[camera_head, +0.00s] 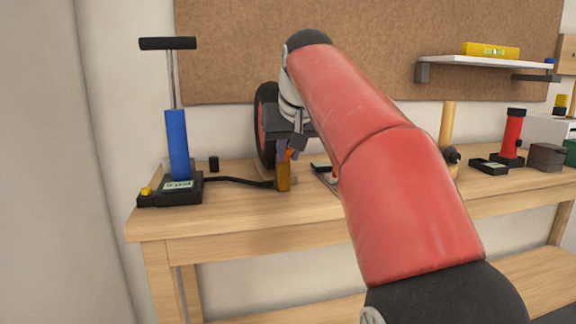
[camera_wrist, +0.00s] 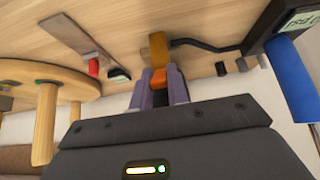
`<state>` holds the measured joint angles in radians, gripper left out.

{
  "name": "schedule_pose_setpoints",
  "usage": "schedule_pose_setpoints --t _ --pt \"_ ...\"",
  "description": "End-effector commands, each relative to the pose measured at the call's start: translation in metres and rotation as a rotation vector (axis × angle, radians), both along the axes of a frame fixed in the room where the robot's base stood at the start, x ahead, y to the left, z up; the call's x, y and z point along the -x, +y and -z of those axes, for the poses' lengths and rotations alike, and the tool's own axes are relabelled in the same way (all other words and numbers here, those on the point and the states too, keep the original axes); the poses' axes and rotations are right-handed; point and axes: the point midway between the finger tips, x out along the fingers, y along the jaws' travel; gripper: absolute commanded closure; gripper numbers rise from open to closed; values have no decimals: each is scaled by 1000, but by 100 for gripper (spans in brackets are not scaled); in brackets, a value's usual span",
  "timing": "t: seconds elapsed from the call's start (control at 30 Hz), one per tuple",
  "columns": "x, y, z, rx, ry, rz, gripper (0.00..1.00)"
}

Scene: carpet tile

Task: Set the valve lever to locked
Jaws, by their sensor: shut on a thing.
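A brass-coloured valve head (camera_head: 283,177) stands on the workbench at the end of a black hose. It also shows in the wrist view (camera_wrist: 158,48). The valve's orange lever (camera_wrist: 159,77) is between the fingers of my gripper (camera_wrist: 161,90), which is shut on it. In the head view my gripper (camera_head: 288,151) comes down over the top of the valve head, and only a small part of the orange lever shows. The lever's exact angle and any lock marking cannot be made out.
A blue floor pump (camera_head: 177,145) stands at the left end of the bench, joined to the hose (camera_head: 236,182). A small black cylinder (camera_head: 213,164) is nearby. A red pump (camera_head: 512,135) is farther right.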

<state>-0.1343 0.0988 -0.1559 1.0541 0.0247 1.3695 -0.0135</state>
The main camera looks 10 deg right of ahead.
Motion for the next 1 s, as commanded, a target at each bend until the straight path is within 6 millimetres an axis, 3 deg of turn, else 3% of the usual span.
schedule_pose_setpoints --t 0.03,0.3,0.7,1.0 --pt "3 0 13 -1 -50 -1 100" --pt "10 -1 24 -1 -305 1 100" --pt "13 0 31 0 -637 0 100" --pt "12 0 35 -1 -785 0 100"
